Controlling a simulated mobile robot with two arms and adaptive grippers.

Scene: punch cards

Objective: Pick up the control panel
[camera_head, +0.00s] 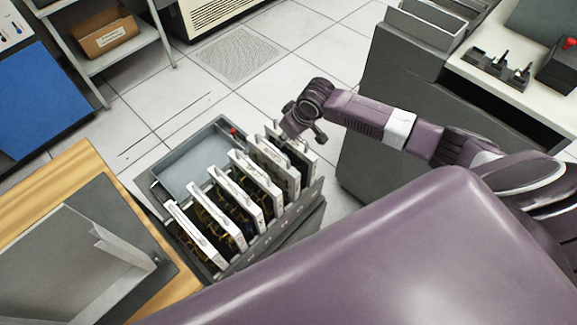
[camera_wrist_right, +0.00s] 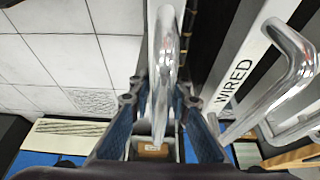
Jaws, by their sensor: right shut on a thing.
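Several control panels with white top edges and metal handles stand upright in a row in a grey cart (camera_head: 262,248). The panel at the far right end of the row (camera_head: 306,157) is partly hidden by my right gripper (camera_head: 293,124). In the right wrist view, the blue-padded fingers of my right gripper (camera_wrist_right: 160,105) are shut around a shiny metal handle (camera_wrist_right: 166,60). A neighbouring panel labelled "WIRED" (camera_wrist_right: 236,78), with its own handle, is close by on the right. I cannot tell whether the gripped panel is raised. My left gripper is not in view.
A wooden table (camera_head: 58,185) with a grey open case is at the left. A grey cabinet (camera_head: 385,110) stands to the right of the cart, with tools on the white counter. A shelf with a cardboard box (camera_head: 106,37) is at the back. The tiled floor (camera_head: 150,90) between is clear.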

